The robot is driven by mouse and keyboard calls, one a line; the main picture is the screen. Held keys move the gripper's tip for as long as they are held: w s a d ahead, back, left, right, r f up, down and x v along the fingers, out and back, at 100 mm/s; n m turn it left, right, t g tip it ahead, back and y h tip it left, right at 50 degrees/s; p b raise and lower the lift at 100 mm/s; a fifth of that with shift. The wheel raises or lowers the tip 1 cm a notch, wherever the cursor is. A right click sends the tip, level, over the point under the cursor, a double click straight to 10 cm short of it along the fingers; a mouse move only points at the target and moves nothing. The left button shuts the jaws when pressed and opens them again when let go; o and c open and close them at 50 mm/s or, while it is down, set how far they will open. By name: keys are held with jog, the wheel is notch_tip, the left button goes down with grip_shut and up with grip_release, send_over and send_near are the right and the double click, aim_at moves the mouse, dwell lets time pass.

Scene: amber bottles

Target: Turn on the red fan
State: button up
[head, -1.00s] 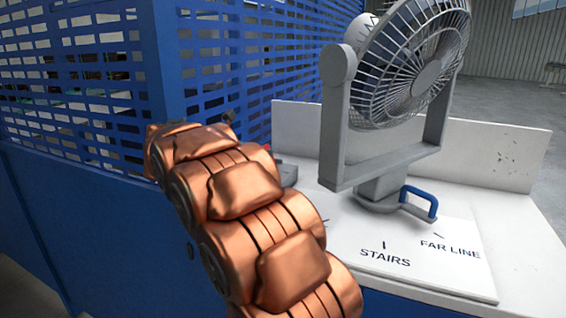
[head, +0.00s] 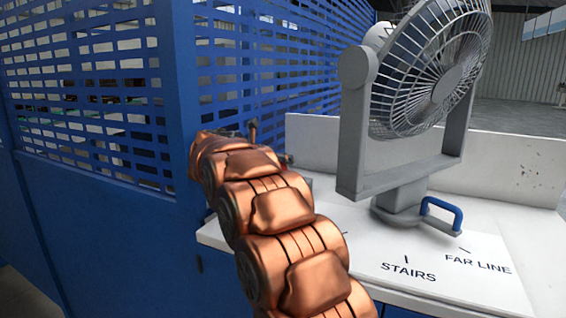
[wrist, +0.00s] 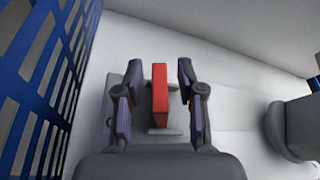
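The fan (head: 430,85) is grey, not red, in the head view. It stands in a U-shaped grey bracket on a swivel base with a blue handle (head: 443,210). In the wrist view a red upright lever or block (wrist: 160,95) stands on a grey base plate (wrist: 172,132). My gripper (wrist: 160,92) is open around it, one finger on each side. Gaps show between the red piece and both fingers, so it does not look gripped. In the head view my copper arm hides the red piece and most of the gripper.
The white counter (head: 480,295) has a raised back panel (head: 500,160) and a label plate (head: 430,272) reading STAIRS and FAR LINE. A blue mesh partition (head: 185,90) stands close at the left of my arm. It also runs along the left in the wrist view (wrist: 40,80).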

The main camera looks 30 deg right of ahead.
jog(key=shift+w+d+f, duration=0.2)
jog(key=shift+d, duration=0.3)
grip_shut()
